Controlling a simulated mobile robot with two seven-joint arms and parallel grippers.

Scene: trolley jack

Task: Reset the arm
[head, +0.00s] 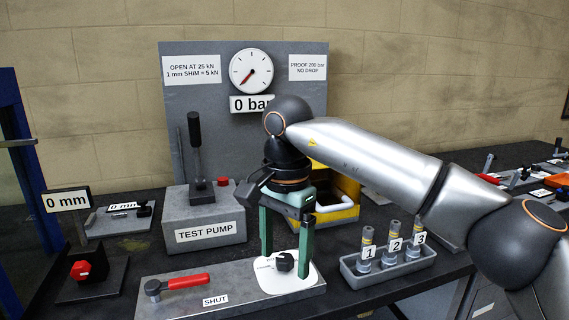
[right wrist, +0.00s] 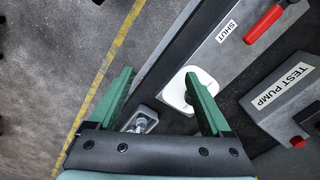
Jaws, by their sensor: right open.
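My right gripper (head: 286,252) is open and empty, with its two green fingers pointing down. It hangs over the right end of the grey plate (head: 225,292) marked SHUT. In the head view a black knob (head: 285,262) on a white rounded pad (head: 292,277) shows between the fingers; I cannot tell whether they touch it. In the right wrist view the open gripper (right wrist: 158,76) has its right finger in front of the white pad (right wrist: 177,92), and the knob is not clear. My left gripper is not in view.
The test pump (head: 204,217) stands behind, under a gauge (head: 251,70) and a "0 bar" sign. A tray (head: 390,268) of numbered cylinders is right of the gripper. A yellow bin (head: 338,215) stands behind it.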

